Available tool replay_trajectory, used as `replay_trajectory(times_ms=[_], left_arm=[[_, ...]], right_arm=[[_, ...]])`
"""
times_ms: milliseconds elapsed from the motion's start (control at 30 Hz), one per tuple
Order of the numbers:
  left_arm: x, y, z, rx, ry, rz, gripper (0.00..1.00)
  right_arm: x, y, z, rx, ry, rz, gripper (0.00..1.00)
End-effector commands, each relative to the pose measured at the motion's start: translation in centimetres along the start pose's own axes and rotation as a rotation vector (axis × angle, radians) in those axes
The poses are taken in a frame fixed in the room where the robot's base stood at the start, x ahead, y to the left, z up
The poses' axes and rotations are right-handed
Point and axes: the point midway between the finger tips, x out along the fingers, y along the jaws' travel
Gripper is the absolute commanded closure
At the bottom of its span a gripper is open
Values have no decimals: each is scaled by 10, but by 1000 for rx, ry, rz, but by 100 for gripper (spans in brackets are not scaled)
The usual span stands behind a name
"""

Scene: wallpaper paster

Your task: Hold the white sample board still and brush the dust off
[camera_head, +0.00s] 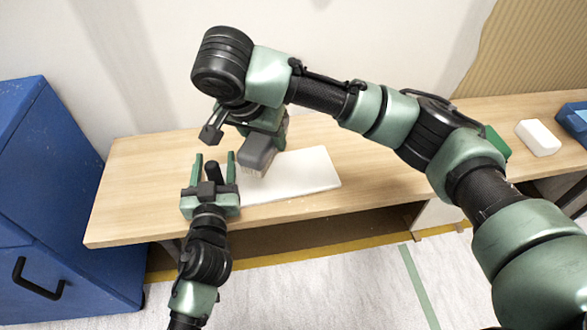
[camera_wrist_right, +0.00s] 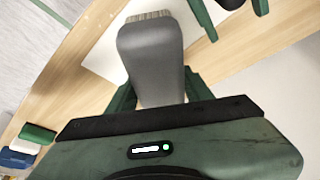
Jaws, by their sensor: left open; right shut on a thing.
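The white sample board (camera_head: 305,172) lies flat on the wooden bench, near its front edge. Part of it also shows beside the brush in the right wrist view (camera_wrist_right: 103,52). My left gripper (camera_head: 214,160) is open at the board's left end, and I cannot tell whether it touches the board. My right gripper (camera_wrist_right: 155,98) is shut on a grey brush (camera_head: 259,153) over the board's left part. The brush also shows in the wrist view (camera_wrist_right: 152,55), with pale bristles pointing away from the gripper. I cannot make out any dust.
The wooden bench (camera_head: 130,205) stands against a pale wall. A white block (camera_head: 538,137), a green item (camera_head: 497,142) and a blue item (camera_head: 574,120) sit at its right. A blue cabinet (camera_head: 50,180) stands at the left. The bench's left end is clear.

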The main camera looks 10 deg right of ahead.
Motion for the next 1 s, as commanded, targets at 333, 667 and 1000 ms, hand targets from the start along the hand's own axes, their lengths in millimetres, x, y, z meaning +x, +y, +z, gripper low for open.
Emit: replay_trajectory(times_ms=[333,667,1000], left_arm=[[-56,0,2,-5,-6,-2,46],[-106,0,2,-3,-5,-2,46],[-118,-1,1,1,-2,-2,46]], right_arm=[[0,0,0,0,1,-1,91],[0,0,0,0,1,-1,91],[0,0,0,0,1,-1,91]])
